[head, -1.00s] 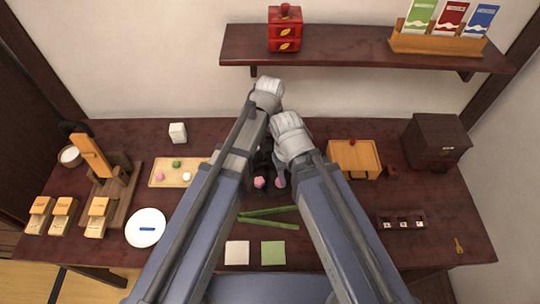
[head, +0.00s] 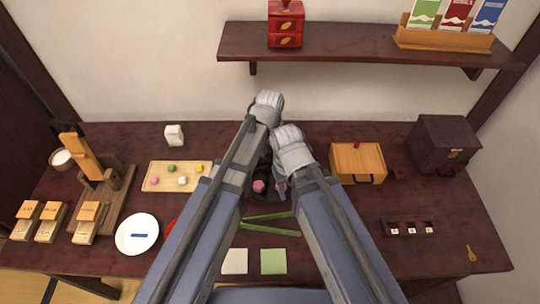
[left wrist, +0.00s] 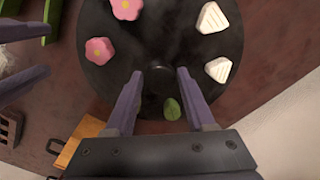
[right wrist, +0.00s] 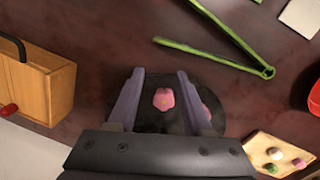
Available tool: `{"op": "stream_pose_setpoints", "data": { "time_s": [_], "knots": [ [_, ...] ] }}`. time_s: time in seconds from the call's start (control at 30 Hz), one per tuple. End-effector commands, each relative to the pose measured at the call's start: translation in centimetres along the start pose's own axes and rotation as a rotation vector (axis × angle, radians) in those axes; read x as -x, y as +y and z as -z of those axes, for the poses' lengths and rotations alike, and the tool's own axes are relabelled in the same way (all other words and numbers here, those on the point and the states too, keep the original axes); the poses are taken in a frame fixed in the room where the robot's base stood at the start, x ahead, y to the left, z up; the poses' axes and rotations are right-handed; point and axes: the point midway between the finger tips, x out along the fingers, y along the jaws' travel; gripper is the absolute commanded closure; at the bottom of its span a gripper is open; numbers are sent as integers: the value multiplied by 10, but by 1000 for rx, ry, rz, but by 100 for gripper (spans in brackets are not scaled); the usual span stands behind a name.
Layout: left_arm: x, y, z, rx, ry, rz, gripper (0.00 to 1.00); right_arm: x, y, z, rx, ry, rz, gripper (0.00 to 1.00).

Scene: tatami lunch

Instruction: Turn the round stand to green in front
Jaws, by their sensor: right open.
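The round stand is a dark disc, seen best in the left wrist view (left wrist: 155,45). It bears two pink flower sweets (left wrist: 100,50), two white wedge-shaped sweets (left wrist: 218,69) and a green leaf sweet (left wrist: 172,108). The green sweet is on the wall side; a pink one (head: 259,186) faces me in the head view. My left gripper (left wrist: 161,78) is open, its fingers over the stand's rim near the green sweet. My right gripper (right wrist: 160,80) is open, its fingers either side of a pink sweet in the picture; contact is unclear. My arms hide much of the stand in the head view.
Green tongs (head: 270,217) lie in front of the stand. A sweets tray (head: 158,187) stands left, a wooden box (head: 335,177) right. White (head: 234,261) and green (head: 274,262) squares lie at the front edge. A shelf (head: 350,45) overhangs the back.

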Motion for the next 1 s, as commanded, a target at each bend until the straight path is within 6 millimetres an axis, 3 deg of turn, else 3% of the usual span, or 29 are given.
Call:
{"op": "stream_pose_setpoints", "data": {
  "time_s": [0.07, 0.47, 1.0],
  "knots": [
    [0, 0, 0, 0, 0, 0, 56, 0, 0, 0, 0, 0, 0, 50],
    [0, 0, 0, 0, 0, 0, 100, 0, 0, 0, 0, 0, 0, 50],
    [0, 0, 0, 0, 0, 0, 100, 0, 0, 0, 0, 0, 0, 50]
  ]
}}
